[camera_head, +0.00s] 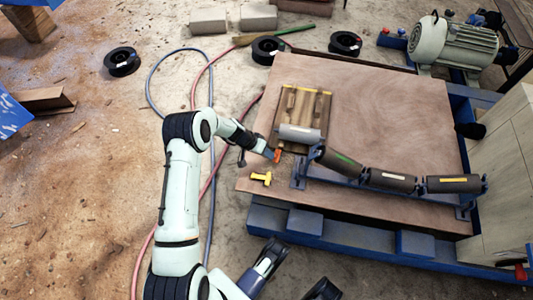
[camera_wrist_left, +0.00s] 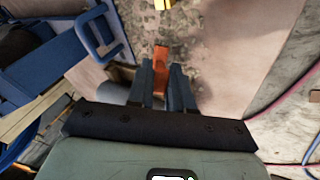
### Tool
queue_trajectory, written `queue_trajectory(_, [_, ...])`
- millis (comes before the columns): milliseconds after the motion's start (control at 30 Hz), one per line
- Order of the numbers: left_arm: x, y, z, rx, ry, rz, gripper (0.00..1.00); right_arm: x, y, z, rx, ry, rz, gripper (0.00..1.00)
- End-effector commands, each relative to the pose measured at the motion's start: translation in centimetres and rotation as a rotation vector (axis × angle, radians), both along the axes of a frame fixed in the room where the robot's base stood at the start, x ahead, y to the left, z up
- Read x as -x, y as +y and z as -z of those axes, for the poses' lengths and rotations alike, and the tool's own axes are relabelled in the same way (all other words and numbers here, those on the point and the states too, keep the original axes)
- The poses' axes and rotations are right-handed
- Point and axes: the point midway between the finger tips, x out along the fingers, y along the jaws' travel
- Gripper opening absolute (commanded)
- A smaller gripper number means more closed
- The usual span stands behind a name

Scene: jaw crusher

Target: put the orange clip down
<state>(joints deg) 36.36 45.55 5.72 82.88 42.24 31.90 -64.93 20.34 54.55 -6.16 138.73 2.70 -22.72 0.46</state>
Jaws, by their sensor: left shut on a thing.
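The orange clip (camera_head: 277,155) is a small piece at the tip of my left gripper (camera_head: 270,154), beside the near end of the grey roller in the head view. In the left wrist view the orange clip (camera_wrist_left: 161,72) sticks out between the two dark blue-grey fingers of my left gripper (camera_wrist_left: 161,82), which is shut on it. I cannot tell whether the clip touches a surface. Dark parts at the bottom of the head view are probably mine; whether they include my right gripper's jaws is unclear.
A brown board (camera_head: 375,105) carries a wooden frame (camera_head: 318,105), a grey roller (camera_head: 298,134), several dark rollers (camera_head: 388,180) on a blue bracket and a yellow clip (camera_head: 261,178). A motor (camera_head: 452,42) stands at the back right. The board's upper middle is clear.

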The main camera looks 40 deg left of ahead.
Motion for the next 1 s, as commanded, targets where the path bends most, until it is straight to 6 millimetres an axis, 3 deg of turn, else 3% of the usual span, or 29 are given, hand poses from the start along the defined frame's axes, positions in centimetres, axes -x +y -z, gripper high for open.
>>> queue_trajectory(100, [0.0, 0.0, 0.3, 0.0, 0.001, 0.0, 0.0, 0.0, 0.0, 0.0, -0.001, -0.002, -0.001, 0.46])
queue_trajectory(133, [0.0, 0.0, 0.3, 0.0, 0.001, 0.0, 0.27, 0.0, 0.0, 0.0, -0.001, -0.002, -0.001, 0.46])
queue_trajectory(200, [0.0, 0.0, 0.3, 0.0, 0.001, 0.0, 0.46, -0.1, 0.0, 0.0, 0.0, -0.002, -0.001, 0.46])
queue_trajectory(600, [0.2, 0.2, -0.5, -0.001, 0.0, -0.002, 0.46, -0.2, 0.0, -0.1, 0.0, -0.008, -0.002, 0.46])
queue_trajectory(1000, [3.3, 3.4, -7.4, -0.002, -0.001, -0.002, 0.46, -4.4, 0.5, -2.4, 0.01, -0.148, -0.017, 0.46])
